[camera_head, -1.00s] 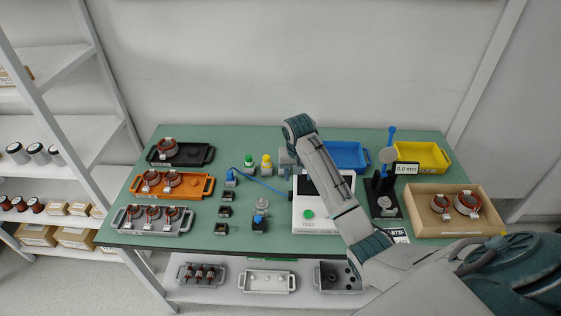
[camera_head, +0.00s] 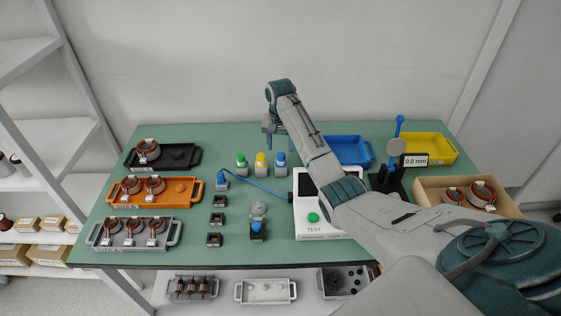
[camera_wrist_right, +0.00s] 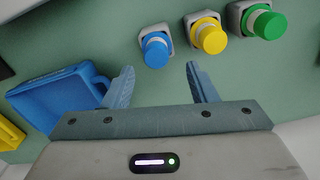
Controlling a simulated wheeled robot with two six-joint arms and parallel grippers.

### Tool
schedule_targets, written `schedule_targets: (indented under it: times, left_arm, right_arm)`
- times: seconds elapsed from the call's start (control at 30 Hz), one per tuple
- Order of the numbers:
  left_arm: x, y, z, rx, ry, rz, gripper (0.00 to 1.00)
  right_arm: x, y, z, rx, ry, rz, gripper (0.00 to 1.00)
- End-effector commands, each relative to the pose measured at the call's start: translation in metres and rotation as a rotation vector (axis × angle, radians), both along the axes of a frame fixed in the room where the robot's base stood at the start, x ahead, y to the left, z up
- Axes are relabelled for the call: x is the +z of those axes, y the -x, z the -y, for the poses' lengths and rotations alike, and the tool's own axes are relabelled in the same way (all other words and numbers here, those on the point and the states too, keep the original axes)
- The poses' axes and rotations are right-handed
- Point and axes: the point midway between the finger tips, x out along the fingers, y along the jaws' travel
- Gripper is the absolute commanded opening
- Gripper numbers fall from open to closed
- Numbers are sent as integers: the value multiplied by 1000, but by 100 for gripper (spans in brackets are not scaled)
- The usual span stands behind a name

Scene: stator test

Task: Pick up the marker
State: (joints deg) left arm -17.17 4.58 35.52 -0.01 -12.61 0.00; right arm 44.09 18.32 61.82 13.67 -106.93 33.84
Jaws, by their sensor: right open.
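Three capped markers stand in small grey holders at the middle back of the green table: a green one (camera_head: 241,160), a yellow one (camera_head: 261,160) and a blue one (camera_head: 281,160). The task does not say which marker it means. My right gripper (camera_head: 273,142) hangs just behind the yellow and blue markers, open and empty. In the right wrist view its two fingers (camera_wrist_right: 161,80) are apart. There the blue marker (camera_wrist_right: 155,50) lies just beyond the gap between the fingertips, with the yellow marker (camera_wrist_right: 209,38) and green marker (camera_wrist_right: 264,22) to the right. My left gripper is out of view.
A blue tray (camera_head: 368,160) stands right of the gripper, with a yellow tray (camera_head: 446,150) beyond. A white TEST box (camera_head: 312,232) lies under my right arm. Black (camera_head: 180,165), orange (camera_head: 122,203) and grey (camera_head: 95,243) trays line the left side.

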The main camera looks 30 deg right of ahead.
Motion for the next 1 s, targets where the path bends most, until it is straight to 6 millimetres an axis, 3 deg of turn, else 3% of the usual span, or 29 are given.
schedule_targets:
  times: [0.2,0.33,0.63,0.83,1.0]
  left_arm:
    - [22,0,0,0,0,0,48]
    - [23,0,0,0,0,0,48]
    - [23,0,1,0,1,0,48]
    - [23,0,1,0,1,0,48]
    - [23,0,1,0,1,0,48]
  right_arm:
    - [-26,7,-2,0,-1,-5,52]
    - [-45,6,-2,0,-1,-4,52]
    - [-51,6,-2,0,1,-1,52]
    - [-51,6,-1,0,1,-1,15]
    - [-50,6,-1,0,0,0,14]
